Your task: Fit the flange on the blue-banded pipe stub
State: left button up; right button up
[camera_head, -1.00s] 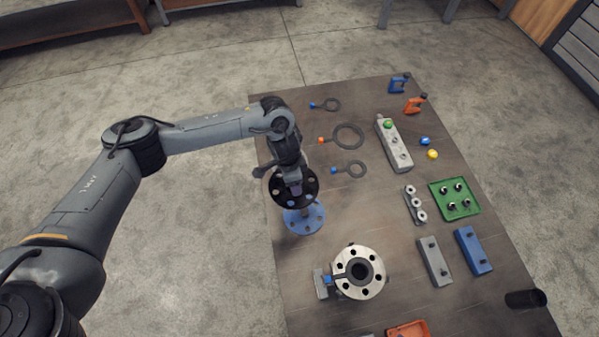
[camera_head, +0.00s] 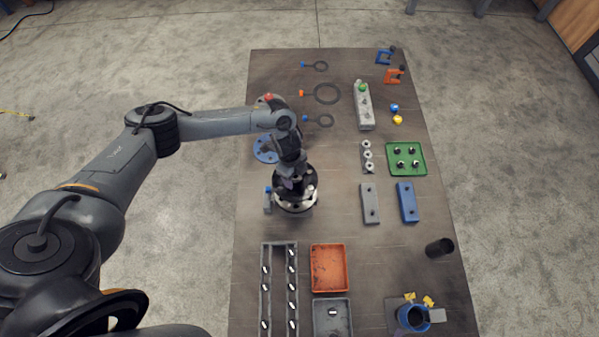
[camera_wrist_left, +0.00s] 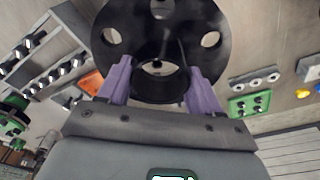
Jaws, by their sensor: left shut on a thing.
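My left gripper (camera_head: 293,181) is shut on the black flange (camera_wrist_left: 110,15). In the left wrist view its purple fingers (camera_wrist_left: 160,88) grip the flange's dark hub from both sides. In the head view the black flange (camera_head: 284,174) is over the silver flanged stub (camera_head: 297,208), whose bright rim shows below it. A blue tab on a grey block (camera_head: 267,200) is at the stub's left. I cannot make out a blue band, and whether the flange touches the stub is hidden. My right gripper is not in view.
A blue disc (camera_head: 264,150) lies behind, partly under the arm. Ringed gaskets (camera_head: 326,93) lie farther back. A grey rack (camera_head: 266,300), an orange tray (camera_head: 329,268) and a grey tray (camera_head: 332,318) are in front. Grey (camera_head: 370,205) and blue blocks (camera_head: 407,203) are right.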

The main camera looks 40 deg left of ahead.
aim_at(295, 180)
pick_arm(q)
jog(key=shift+s+d+f, duration=0.15)
jog(key=shift+d, duration=0.2)
notch_tip(295, 180, down, 2)
jog(key=shift+a+f+b, duration=0.1)
jog(key=shift+b, duration=1.1)
notch_tip(295, 180, down, 2)
jog(key=shift+f+b, duration=0.1)
jog(key=shift+b, duration=1)
jog(key=shift+f, duration=0.1)
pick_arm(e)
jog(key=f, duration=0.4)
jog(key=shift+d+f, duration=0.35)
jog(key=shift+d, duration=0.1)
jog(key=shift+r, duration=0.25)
pick_arm(q)
jog(key=shift+f, duration=0.15)
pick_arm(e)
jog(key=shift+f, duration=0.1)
pick_arm(q)
jog(key=shift+f, duration=0.45)
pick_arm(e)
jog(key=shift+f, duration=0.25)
